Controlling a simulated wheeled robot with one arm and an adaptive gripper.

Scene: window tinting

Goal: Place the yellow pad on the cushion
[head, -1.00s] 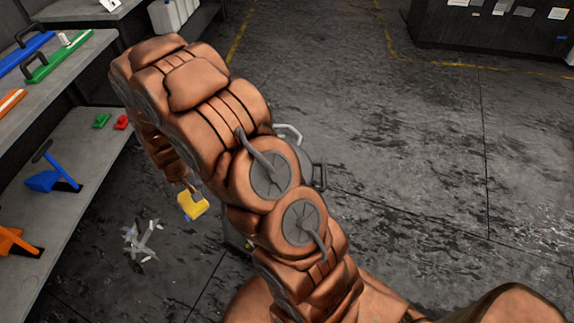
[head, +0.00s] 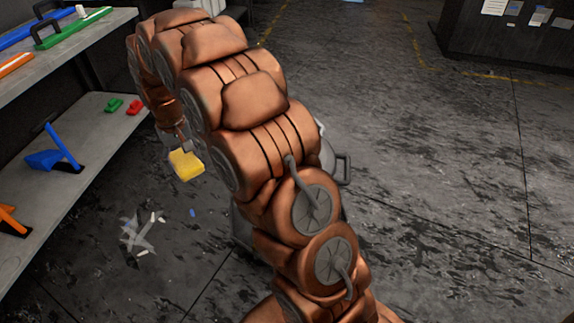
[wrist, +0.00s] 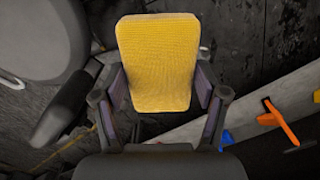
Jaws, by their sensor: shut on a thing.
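The yellow pad (wrist: 157,62) is a thick rounded block between the two fingers of my gripper (wrist: 160,92) in the wrist view. My gripper is shut on it. In the head view the pad (head: 186,165) hangs below my gripper (head: 178,142), in the air above the floor, left of my arm. A large smooth grey rounded surface (wrist: 35,35) with a dark bar-like part shows left of the pad in the wrist view. I cannot tell whether it is the cushion. No cushion is clearly seen in the head view, where my arm hides much of the middle.
A grey shelf unit (head: 60,215) stands at the left with blue, green, red and orange tools. Pale scraps (head: 138,235) and a small blue piece (head: 193,213) lie on the floor. A grey object with a handle (head: 343,168) is partly behind my arm. Floor at right is clear.

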